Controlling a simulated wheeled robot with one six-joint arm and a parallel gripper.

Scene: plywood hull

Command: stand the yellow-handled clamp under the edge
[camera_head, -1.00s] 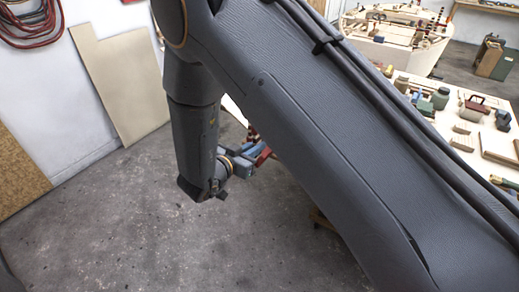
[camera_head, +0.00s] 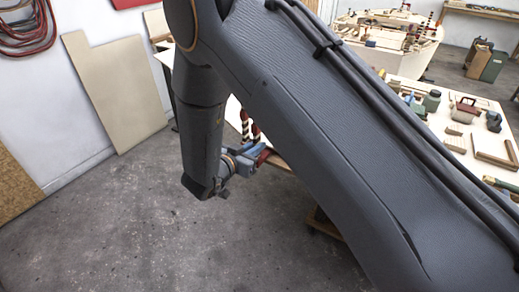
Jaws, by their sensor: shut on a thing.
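My gripper (camera_head: 257,154) is at the end of my arm, low in the middle of the head view and partly hidden by my own arm. It is shut on a dark red thing (camera_head: 265,155), of which only a small part shows. I cannot tell whether this is the yellow-handled clamp, as no yellow handle shows. Two red-and-pale striped upright things (camera_head: 245,122) show just behind the gripper, near the edge of a white-topped surface (camera_head: 233,112). I cannot tell whether the gripper touches that edge. The space under it is mostly hidden.
A beige board (camera_head: 112,90) leans on the left wall. The grey floor (camera_head: 110,220) at the lower left is clear.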

